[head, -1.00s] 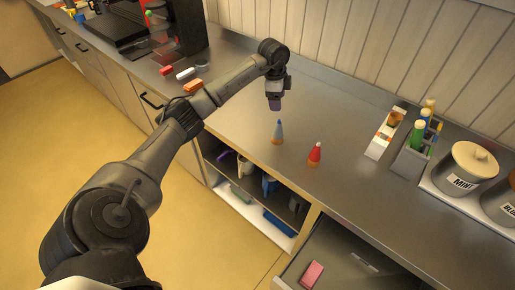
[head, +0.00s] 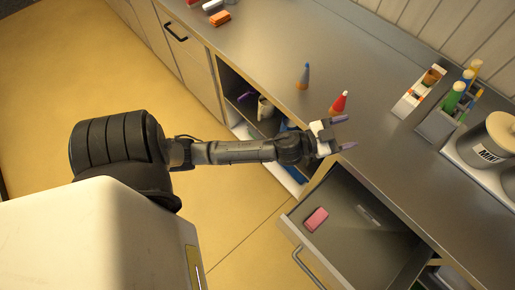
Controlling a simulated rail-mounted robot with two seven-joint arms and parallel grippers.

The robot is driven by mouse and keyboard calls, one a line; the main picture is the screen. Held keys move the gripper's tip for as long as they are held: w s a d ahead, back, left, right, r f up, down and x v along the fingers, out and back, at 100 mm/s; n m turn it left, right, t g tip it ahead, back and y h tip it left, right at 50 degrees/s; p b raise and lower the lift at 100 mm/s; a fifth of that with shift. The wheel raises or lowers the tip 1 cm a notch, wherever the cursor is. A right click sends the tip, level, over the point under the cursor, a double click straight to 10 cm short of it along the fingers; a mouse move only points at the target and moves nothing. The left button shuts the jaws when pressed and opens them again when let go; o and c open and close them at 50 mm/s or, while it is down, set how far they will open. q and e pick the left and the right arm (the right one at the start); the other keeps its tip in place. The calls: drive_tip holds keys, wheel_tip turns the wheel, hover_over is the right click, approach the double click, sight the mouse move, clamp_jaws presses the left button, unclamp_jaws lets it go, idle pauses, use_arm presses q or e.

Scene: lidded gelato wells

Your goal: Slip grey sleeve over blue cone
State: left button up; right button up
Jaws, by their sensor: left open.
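The blue cone (head: 302,77) stands upright on the steel counter. Its tip is blue, its body looks grey and its base is orange-brown. The grey part looks like the grey sleeve around the cone, but at this size I cannot tell sleeve and cone apart for sure. No separate grey sleeve shows elsewhere. My left gripper (head: 345,132) is open and empty, with purple fingertips. It is at the counter's front edge, below and to the right of the blue cone and clear of it. My right gripper is not in view.
A red cone (head: 339,103) stands just beyond my left gripper. An open drawer (head: 349,237) holding a pink block (head: 316,219) juts out below. A tube rack (head: 437,127) and a lidded well (head: 489,146) stand at right. The counter behind the cones is clear.

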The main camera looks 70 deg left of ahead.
use_arm(q)
drive_tip(key=s+d+f+n+g+y, duration=0.1)
drive_tip(key=s+f+n+g+y, duration=0.3)
drive_tip(key=s+f+g, duration=0.55)
drive_tip(key=s+d+f+m+g+h, duration=0.1)
drive_tip(key=s+d+f+g, duration=0.1)
drive_tip(key=s, duration=0.7)
drive_tip(key=s+d+f+m+g+h, duration=0.1)
drive_tip(key=s+d+f+g+h, duration=0.1)
drive_tip(key=s, duration=0.7)
drive_tip(key=shift+d+f+g, duration=0.55)
drive_tip(key=shift+d+g, duration=0.55)
drive_tip(key=shift+g, duration=0.05)
